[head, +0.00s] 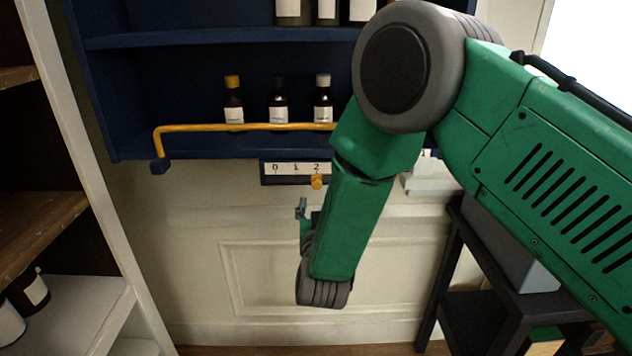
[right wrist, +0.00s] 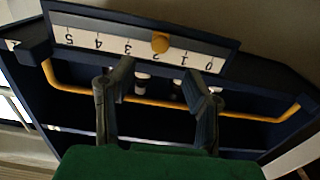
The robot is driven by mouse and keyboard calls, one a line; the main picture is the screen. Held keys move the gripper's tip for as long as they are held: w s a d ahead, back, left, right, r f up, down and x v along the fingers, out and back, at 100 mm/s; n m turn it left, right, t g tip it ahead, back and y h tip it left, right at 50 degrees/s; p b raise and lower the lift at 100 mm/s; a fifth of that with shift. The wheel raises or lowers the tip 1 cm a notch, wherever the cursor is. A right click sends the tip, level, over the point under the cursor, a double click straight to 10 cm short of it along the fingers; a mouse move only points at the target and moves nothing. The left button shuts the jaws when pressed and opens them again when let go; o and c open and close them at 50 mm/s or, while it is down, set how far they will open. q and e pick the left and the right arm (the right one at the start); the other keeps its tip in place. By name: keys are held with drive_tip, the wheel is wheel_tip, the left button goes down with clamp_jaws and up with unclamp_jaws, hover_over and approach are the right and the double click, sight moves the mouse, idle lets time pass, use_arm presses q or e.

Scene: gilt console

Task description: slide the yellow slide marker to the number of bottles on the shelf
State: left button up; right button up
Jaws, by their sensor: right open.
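The yellow slide marker (head: 316,182) is a small knob on the number scale (head: 287,169) below the shelf, at about the 2. It also shows in the right wrist view (right wrist: 160,42), where the scale is upside down and reads 0 to 5. Behind the yellow rail (head: 240,127) stand a bottle with a yellow cap (head: 233,100), one with a black cap (head: 278,100) and one with a grey cap (head: 323,100). My arm hides the shelf further right. My right gripper (right wrist: 157,70) is open, its fingers apart below the marker; in the head view it is mostly hidden.
The blue shelf unit (head: 200,40) holds more bottles on its upper level (head: 288,10). A pale cabinet (head: 90,300) with dark bottles stands at the left. A dark stand (head: 440,270) with a grey box (head: 515,250) is at the right. The wall below the scale is clear.

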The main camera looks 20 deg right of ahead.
sight(316, 185)
drive_tip(key=p+x, duration=0.1)
drive_tip(key=x, duration=0.8)
drive_tip(key=shift+w, duration=0.1)
clamp_jaws()
